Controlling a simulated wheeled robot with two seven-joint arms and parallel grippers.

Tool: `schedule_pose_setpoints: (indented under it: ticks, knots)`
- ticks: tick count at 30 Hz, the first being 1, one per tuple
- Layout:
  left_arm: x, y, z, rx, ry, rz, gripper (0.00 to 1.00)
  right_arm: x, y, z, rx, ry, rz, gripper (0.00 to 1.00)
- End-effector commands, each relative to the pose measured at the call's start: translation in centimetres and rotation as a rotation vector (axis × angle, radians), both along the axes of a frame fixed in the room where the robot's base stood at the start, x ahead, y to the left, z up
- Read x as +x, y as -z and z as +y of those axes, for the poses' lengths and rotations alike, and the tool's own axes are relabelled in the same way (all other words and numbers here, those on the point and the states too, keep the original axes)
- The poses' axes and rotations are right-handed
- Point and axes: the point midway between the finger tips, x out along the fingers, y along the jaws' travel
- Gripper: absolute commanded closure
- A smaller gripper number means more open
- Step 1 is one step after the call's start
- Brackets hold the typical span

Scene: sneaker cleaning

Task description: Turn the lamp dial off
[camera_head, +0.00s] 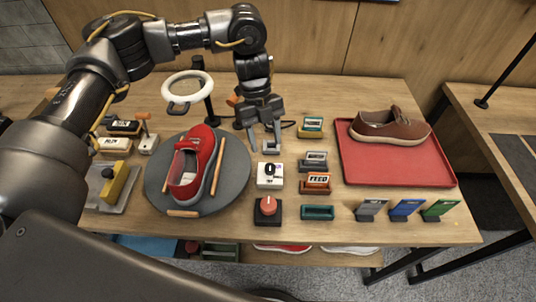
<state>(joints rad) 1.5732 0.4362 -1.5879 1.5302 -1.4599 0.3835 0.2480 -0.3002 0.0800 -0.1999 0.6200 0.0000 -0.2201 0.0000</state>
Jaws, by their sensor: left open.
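A white box with a black dial (270,170) stands on the table near the middle. A black box with a red knob (267,206) stands just in front of it. I cannot tell from the labels which one is the lamp dial. The lamp's white ring (175,77) stands on a dark post behind the turntable. My left gripper (266,148) is open and points down just behind the white box, with its fingers apart. Whether a finger touches the box is unclear. My right gripper is not in view.
A red sneaker (207,151) lies on the round grey turntable (236,165) at left. A brown shoe (390,127) rests on a red tray (395,167) at right. Several coloured cards stand at front right.

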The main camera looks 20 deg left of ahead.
Motion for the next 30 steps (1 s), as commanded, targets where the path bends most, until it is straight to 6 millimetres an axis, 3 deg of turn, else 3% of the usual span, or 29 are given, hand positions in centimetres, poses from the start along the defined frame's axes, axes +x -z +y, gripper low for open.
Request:
schedule_pose_setpoints:
  ticks: [7, 23, 26, 30]
  knots:
    - [0.8, -2.5, 0.7, 0.000, -0.001, 0.000, 0.49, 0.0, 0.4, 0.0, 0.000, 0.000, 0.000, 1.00]
    - [0.9, -2.9, 0.8, 0.000, -0.001, 0.001, 0.49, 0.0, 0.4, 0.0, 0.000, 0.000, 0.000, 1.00]
    - [0.9, -3.6, 0.8, -0.001, 0.000, 0.001, 0.49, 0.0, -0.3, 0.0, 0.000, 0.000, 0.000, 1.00]
    - [0.9, -6.1, 0.8, -0.001, 0.000, 0.001, 0.49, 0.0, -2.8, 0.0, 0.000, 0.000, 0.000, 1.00]
